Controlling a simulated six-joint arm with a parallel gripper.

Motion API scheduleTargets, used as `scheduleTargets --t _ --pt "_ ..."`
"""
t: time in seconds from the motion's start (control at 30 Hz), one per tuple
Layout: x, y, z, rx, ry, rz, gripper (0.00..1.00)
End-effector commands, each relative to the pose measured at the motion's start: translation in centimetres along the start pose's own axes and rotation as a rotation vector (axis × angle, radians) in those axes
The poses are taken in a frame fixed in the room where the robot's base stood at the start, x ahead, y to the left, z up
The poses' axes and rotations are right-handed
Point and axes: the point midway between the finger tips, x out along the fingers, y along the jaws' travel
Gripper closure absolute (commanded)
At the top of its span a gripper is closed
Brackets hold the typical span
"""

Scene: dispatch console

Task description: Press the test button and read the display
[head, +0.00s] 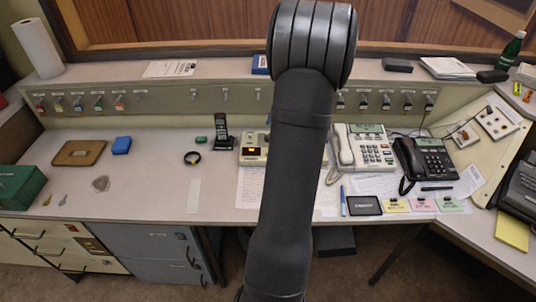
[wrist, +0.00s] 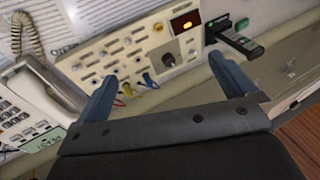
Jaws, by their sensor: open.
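A cream console unit (head: 254,140) with a small lit amber display (head: 251,151) stands on the desk in the head view, partly hidden behind my arm. The display's characters are too small to read, and I cannot tell which control is the test button. My gripper (wrist: 161,68) is open and empty, its two blue fingers spread over the panel's near edge. My arm hides it in the head view.
A black cordless handset (head: 221,128) stands left of the unit; it also shows in the wrist view (wrist: 235,42). A white telephone (head: 365,148) and a black telephone (head: 425,158) are on the right. The desk is mostly clear around a paper strip (head: 194,196).

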Motion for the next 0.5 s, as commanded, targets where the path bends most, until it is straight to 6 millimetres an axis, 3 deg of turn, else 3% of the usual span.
scheduleTargets --t 0.37,0.5 --pt "-0.93 0.02 0.03 0.001 -0.001 0.000 0.00" --pt "-0.91 0.02 0.03 0.001 -0.001 0.000 0.26"
